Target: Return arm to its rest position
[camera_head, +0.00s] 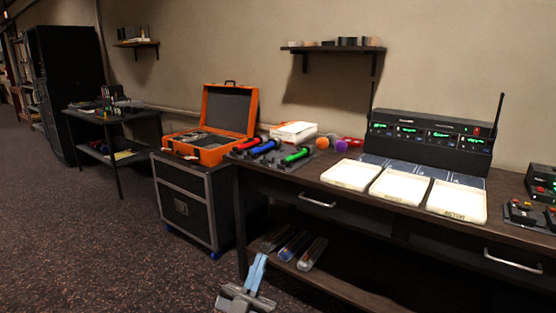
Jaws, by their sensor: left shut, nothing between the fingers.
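My left gripper (257,268) shows at the bottom edge of the head view, low in front of the desk (345,206). It is shut with nothing between its fingers, and it points up towards the desk's lower shelf. It is apart from the things on the desk top. Most of my left arm is out of the picture. My right gripper is not in view.
Microphones with red, blue and green parts (268,147) lie on the desk's left end. White trays (404,187) stand before a receiver rack (430,137). An open orange case (226,117) sits on a black flight case (185,205). The carpet at left is clear.

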